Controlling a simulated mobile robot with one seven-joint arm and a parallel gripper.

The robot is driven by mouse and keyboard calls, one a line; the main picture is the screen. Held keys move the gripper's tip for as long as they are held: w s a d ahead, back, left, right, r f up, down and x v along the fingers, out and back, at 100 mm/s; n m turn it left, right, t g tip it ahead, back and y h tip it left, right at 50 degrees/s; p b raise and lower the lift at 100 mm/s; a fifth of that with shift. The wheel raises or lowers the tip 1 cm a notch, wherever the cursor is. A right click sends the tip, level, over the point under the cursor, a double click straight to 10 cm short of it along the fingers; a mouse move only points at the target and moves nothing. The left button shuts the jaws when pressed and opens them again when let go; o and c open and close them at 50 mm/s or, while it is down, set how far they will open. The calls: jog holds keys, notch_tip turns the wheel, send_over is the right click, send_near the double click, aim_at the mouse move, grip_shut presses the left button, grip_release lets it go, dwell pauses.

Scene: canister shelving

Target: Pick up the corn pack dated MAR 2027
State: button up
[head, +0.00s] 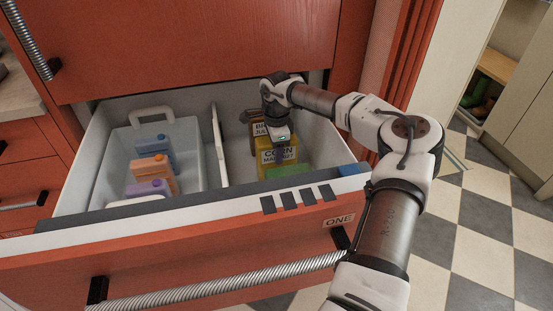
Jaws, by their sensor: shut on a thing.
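The yellow corn pack (277,158) is in the right compartment of the open drawer, its label facing me. The label reads CORN, with a small date line that appears to start with MAR; the year is too small to read surely. My gripper (281,140) reaches down from above and is shut on the top of the corn pack. The fingertips are small and partly hidden by the gripper body. I cannot tell whether the pack touches the drawer floor.
A brown pack (258,130) stands behind the corn pack, and a green pack (288,171) is in front. A white divider (219,147) separates them from a clear bin (120,142) of blue, orange and purple containers. The drawer front (215,245) is nearest me.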

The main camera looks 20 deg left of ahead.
jog(key=c, duration=0.4)
jog(key=shift+c, duration=0.2)
